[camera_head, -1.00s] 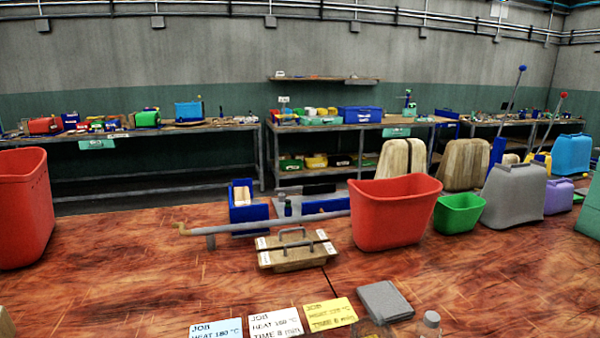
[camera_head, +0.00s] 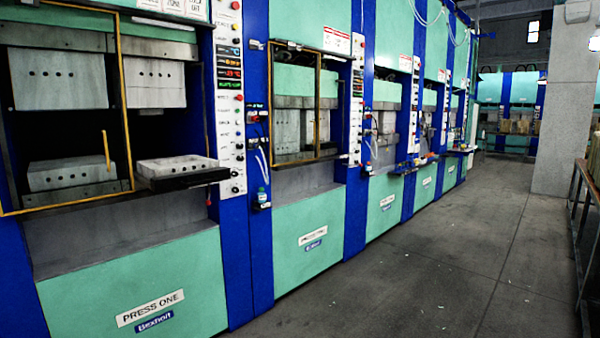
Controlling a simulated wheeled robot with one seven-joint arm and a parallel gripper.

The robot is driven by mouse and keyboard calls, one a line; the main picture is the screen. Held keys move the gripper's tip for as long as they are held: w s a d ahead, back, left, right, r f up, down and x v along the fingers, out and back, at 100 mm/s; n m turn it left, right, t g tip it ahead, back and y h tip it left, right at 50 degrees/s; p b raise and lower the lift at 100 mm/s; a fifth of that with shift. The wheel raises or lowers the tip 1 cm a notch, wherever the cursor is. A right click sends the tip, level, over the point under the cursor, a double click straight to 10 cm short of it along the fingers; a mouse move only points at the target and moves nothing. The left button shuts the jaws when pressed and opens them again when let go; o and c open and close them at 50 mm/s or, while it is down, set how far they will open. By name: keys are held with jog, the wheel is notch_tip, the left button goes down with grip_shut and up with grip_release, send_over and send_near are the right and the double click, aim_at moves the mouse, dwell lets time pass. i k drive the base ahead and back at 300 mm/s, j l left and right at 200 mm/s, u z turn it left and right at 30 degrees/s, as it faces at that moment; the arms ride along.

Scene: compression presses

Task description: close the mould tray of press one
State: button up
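Press one (camera_head: 130,290) stands at the left of the head view, a green and blue machine labelled PRESS ONE. Its mould tray (camera_head: 182,178), a pale block on a dark plate, sticks out in front of the press opening. Another pale block (camera_head: 70,173) sits inside on the lower platen, with upper blocks (camera_head: 155,83) above. A yellow-framed door with an upright yellow handle (camera_head: 106,151) is at the left part of the opening. My gripper is not in view.
A control panel (camera_head: 231,100) with buttons and displays stands right of the opening. More presses (camera_head: 310,240) line up to the right. A pillar (camera_head: 560,110) and a railing (camera_head: 585,220) are at the right.

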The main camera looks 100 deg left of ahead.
aim_at(160, 175)
jog(key=u, duration=3.35)
